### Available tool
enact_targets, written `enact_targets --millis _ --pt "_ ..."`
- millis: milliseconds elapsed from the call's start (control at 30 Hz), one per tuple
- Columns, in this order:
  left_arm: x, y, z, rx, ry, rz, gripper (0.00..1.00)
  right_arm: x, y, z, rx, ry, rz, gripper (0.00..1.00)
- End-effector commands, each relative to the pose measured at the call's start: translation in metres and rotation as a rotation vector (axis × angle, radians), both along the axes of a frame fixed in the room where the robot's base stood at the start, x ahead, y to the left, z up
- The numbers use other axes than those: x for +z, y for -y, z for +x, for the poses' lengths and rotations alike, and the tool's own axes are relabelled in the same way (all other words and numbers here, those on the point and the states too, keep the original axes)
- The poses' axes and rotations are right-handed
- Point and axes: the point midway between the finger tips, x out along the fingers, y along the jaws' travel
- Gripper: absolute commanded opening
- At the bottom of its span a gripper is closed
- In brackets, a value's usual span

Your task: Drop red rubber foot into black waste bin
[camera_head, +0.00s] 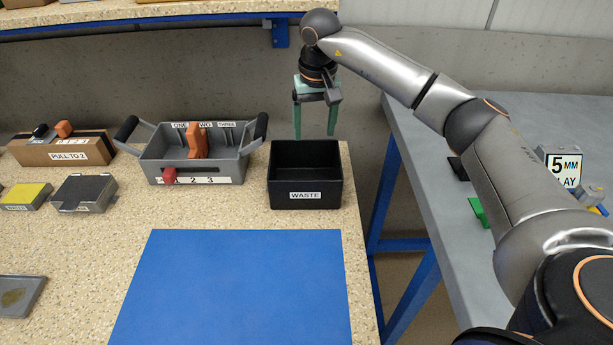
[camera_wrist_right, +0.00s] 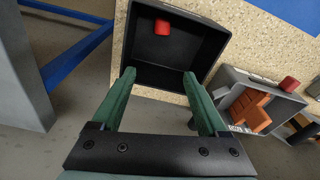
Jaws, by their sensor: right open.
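The black waste bin (camera_head: 304,192), labelled WASTE, stands at the back right of the table. In the right wrist view a red rubber foot (camera_wrist_right: 162,27) shows inside the bin (camera_wrist_right: 207,60), near its front wall. In the head view that wall hides it. My right gripper (camera_head: 315,136) is open and empty, fingers pointing down, above the back of the bin. Its green fingers also show in the right wrist view (camera_wrist_right: 160,75), apart from the foot. A second red piece (camera_head: 169,174) sits at the grey tray's front edge. My left gripper is out of view.
The grey tray (camera_head: 216,169) with an orange part (camera_head: 197,141) stands left of the bin. A blue mat (camera_head: 236,285) lies clear in front. A wall shelf (camera_head: 130,20) is above; a gap separates the grey bench (camera_head: 450,205) at right.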

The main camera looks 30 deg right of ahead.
Motion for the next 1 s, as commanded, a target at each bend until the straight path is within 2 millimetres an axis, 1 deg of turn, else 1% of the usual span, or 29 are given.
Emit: enact_targets --millis 33,100,200,333,467,1000 --pt "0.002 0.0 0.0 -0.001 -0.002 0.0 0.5 0.014 0.0 -0.001 0.0 0.005 -0.001 0.76" --pt "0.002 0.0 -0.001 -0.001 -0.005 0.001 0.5 0.027 -0.001 -0.002 0.0 0.004 0.001 0.76" --pt "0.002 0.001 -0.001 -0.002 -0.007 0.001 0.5 0.042 -0.002 -0.004 0.0 0.003 0.0 0.76" --pt "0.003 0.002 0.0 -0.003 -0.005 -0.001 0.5 0.053 -0.002 -0.006 0.001 0.0 0.0 0.76" --pt "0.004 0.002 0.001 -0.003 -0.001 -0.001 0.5 0.056 -0.003 -0.007 0.001 -0.001 0.0 0.76" --pt "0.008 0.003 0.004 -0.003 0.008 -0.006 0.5 0.056 -0.003 -0.006 0.001 0.0 0.0 0.76"
